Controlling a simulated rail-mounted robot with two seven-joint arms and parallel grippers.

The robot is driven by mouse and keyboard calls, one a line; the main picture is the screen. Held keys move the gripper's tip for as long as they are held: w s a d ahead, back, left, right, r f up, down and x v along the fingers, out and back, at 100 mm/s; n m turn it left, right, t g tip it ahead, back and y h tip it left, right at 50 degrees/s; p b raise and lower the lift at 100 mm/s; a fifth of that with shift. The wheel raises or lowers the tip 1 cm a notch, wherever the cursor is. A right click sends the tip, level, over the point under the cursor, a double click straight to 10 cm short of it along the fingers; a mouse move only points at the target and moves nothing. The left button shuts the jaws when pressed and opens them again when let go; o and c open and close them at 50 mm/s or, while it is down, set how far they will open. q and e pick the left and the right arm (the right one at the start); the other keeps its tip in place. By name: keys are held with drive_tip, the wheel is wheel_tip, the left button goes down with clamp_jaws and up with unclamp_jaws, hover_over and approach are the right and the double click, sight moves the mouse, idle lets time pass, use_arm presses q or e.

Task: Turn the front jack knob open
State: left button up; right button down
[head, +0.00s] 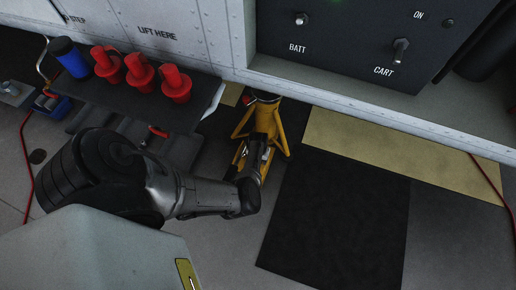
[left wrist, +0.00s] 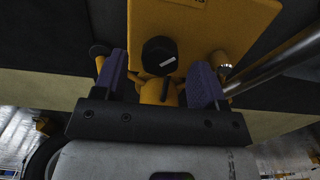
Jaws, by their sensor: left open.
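The yellow jack (head: 277,133) stands on the floor below the panel wall in the head view. In the left wrist view its yellow body (left wrist: 225,18) fills the top. A round black knob (left wrist: 155,50) with a short white mark faces the camera there. My left gripper (left wrist: 160,80) is open, with one purple fingertip on each side of the knob and a visible gap on both sides. In the head view my left gripper (head: 255,150) is in front of the jack, and the knob is hidden by my arm. My right gripper is not in view.
A dark shelf (head: 130,98) at left carries several red plugs (head: 139,72) and a blue cylinder (head: 70,57). A panel with BATT and CART switches (head: 401,47) is above right. A dark mat (head: 335,215) lies right of the jack. A metal rod (left wrist: 280,58) runs close to the right finger.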

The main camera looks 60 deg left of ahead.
use_arm(q)
drive_tip(key=shift+f+b, duration=0.35)
drive_tip(key=shift+f, duration=0.4)
drive_tip(key=shift+c, duration=1.3)
drive_tip(key=c, duration=0.7)
drive_tip(key=shift+o, duration=0.2)
